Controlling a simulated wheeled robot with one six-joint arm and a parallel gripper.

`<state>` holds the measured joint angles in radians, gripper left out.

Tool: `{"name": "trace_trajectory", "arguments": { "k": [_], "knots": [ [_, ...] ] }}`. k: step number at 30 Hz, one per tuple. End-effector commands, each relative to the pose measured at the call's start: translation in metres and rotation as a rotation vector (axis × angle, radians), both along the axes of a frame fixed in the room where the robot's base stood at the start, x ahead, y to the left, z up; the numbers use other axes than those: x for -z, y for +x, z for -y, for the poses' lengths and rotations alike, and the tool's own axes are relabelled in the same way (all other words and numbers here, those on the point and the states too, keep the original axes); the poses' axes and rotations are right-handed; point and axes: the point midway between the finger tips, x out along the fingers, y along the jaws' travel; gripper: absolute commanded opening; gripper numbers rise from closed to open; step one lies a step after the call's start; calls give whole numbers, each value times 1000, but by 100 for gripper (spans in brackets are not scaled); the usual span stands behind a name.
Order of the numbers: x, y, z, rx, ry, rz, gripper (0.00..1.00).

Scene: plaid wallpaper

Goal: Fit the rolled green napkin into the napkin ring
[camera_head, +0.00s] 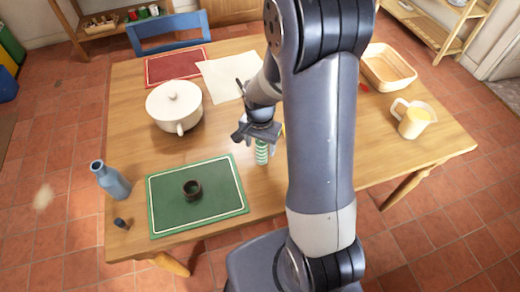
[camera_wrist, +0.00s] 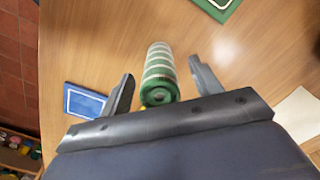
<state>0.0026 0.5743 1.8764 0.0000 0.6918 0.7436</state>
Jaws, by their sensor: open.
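The rolled green napkin (camera_head: 262,152), green with white stripes, stands on the table just right of the green placemat. In the wrist view the napkin (camera_wrist: 159,72) lies between the two spread fingers of my gripper (camera_wrist: 160,88), with a gap on each side. My gripper (camera_head: 257,137) is open and directly above the napkin in the head view. The dark napkin ring (camera_head: 192,189) sits near the middle of the green placemat (camera_head: 225,205), left of my gripper. Nothing is seen inside the ring.
A blue bottle (camera_head: 112,180) and a small dark object (camera_head: 121,223) stand left of the placemat. My arm hides the table's middle.

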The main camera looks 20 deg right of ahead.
Motion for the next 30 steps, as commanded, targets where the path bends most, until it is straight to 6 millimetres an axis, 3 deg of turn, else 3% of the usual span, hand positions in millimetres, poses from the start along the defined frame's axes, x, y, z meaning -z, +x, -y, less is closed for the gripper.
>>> {"name": "trace_trajectory", "arguments": {
  "k": [6,16,30],
  "knots": [
    [24,1,-1,0,-1,-1,61],
    [29,2,-1,0,-1,1,61],
    [29,2,-1,0,-1,1,22]
  ]
}}
